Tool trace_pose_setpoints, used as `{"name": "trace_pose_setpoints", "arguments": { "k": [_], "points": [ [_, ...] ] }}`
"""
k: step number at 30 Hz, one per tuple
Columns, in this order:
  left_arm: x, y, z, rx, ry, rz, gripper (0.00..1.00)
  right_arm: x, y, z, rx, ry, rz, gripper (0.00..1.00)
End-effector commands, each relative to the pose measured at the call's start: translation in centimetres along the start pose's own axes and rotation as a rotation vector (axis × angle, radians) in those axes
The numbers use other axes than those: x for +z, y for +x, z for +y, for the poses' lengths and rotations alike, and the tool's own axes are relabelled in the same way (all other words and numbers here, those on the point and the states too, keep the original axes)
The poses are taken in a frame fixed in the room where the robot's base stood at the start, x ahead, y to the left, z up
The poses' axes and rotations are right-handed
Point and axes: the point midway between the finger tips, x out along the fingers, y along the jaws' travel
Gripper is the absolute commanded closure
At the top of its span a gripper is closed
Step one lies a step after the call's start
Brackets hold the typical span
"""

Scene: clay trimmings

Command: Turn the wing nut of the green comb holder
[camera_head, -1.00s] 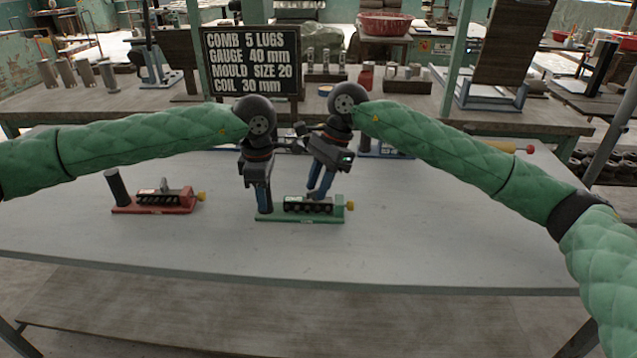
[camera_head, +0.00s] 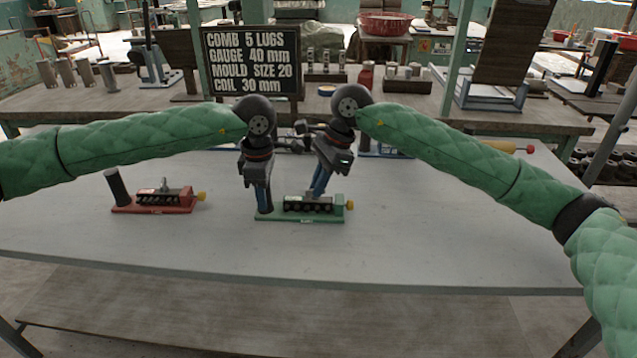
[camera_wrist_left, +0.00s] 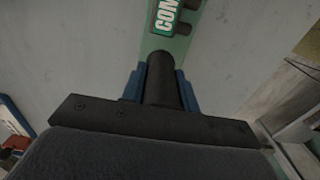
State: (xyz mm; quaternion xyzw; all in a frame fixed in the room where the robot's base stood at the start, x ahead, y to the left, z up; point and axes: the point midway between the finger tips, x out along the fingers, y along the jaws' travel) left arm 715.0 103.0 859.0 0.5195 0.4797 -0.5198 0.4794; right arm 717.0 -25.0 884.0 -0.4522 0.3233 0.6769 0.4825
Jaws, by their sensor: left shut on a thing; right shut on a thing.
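The green comb holder (camera_head: 300,218) lies on the table, with a black toothed block (camera_head: 308,206) on its base and a yellow knob at its right end. My left gripper (camera_head: 264,207) is shut on the dark upright post at its left end; the left wrist view shows this post (camera_wrist_left: 162,82) between the blue fingers. My right gripper (camera_head: 316,192) comes down from above, tilted, with its blue fingers shut at the top middle of the block. The wing nut there is hidden by the fingers.
A red comb holder (camera_head: 155,209) with a dark post and a grey wing nut stands to the left on the grey table (camera_head: 420,235). A blue holder (camera_head: 375,152) is partly hidden behind my right arm. A sign (camera_head: 252,62) stands behind. The table front is clear.

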Motion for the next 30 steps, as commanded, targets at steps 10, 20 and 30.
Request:
{"name": "trace_pose_setpoints", "arguments": {
  "k": [10,20,30],
  "points": [
    [0.08,-0.02,-0.07,-0.001,0.002,-0.001,1.0,0.04,0.0,0.28,-0.124,0.296,0.0,1.0],
    [0.09,-0.02,-0.07,-0.001,0.003,-0.001,1.0,0.16,0.07,0.51,-0.244,0.586,0.0,1.0],
    [0.08,-0.02,-0.07,-0.001,0.002,-0.001,1.0,0.4,0.11,0.65,-0.367,0.884,-0.001,1.0]
  ]
}}
